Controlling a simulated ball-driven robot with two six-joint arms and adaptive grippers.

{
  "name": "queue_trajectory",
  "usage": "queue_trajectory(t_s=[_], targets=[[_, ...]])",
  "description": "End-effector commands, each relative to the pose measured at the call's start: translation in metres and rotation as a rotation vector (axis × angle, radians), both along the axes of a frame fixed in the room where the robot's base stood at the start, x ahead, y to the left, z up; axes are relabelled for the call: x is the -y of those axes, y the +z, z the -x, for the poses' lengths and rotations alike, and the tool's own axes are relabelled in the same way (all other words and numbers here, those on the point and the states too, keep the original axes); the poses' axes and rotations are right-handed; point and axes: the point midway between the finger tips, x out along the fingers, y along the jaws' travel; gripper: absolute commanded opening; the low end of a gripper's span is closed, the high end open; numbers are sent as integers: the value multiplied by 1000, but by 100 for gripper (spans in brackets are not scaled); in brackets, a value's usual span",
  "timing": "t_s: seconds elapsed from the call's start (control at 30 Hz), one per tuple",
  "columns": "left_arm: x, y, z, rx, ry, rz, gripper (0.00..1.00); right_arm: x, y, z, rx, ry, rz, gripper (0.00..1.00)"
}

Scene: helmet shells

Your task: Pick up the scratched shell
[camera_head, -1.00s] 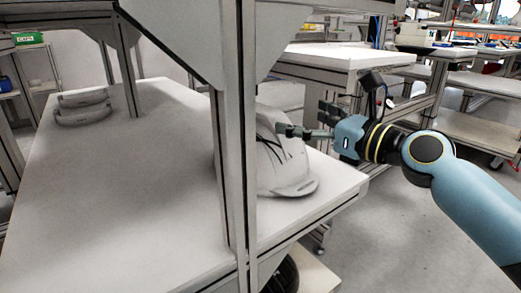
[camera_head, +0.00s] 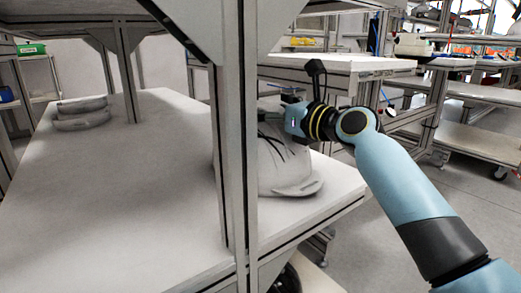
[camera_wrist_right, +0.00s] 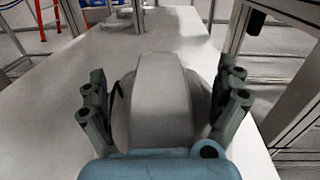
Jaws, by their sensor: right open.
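The scratched shell (camera_head: 286,170) is a white helmet shell with dark lines across its side. It sits on the white tabletop behind a grey metal post, which hides part of it. My right gripper (camera_head: 274,112) is at the top of the shell, its fingers partly hidden by the post. In the right wrist view the shell (camera_wrist_right: 160,100) fills the space between the two spread fingers of the right gripper (camera_wrist_right: 163,98). A dark line shows at its left edge. The gripper is open, and whether the fingers touch the shell is unclear. My left gripper is not in view.
The grey post (camera_head: 234,150) stands close in front of the shell and gripper. Two pale curved shells (camera_head: 82,113) lie at the far left of the white table (camera_head: 130,200). The table between them and the post is clear. Another bench (camera_head: 335,66) stands behind.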

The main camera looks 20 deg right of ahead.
Motion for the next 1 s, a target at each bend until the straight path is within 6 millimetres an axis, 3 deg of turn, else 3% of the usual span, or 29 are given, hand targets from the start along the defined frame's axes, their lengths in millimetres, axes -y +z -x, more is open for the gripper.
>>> queue_trajectory(t_s=[0.07,0.17,0.8,1.0], targets=[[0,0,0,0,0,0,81,0,1,0,0,0,0,100],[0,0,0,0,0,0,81,0,1,0,1,0,0,88],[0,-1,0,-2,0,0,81,0,-2,1,-5,1,-2,5],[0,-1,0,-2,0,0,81,0,-3,1,-8,2,-4,1]])
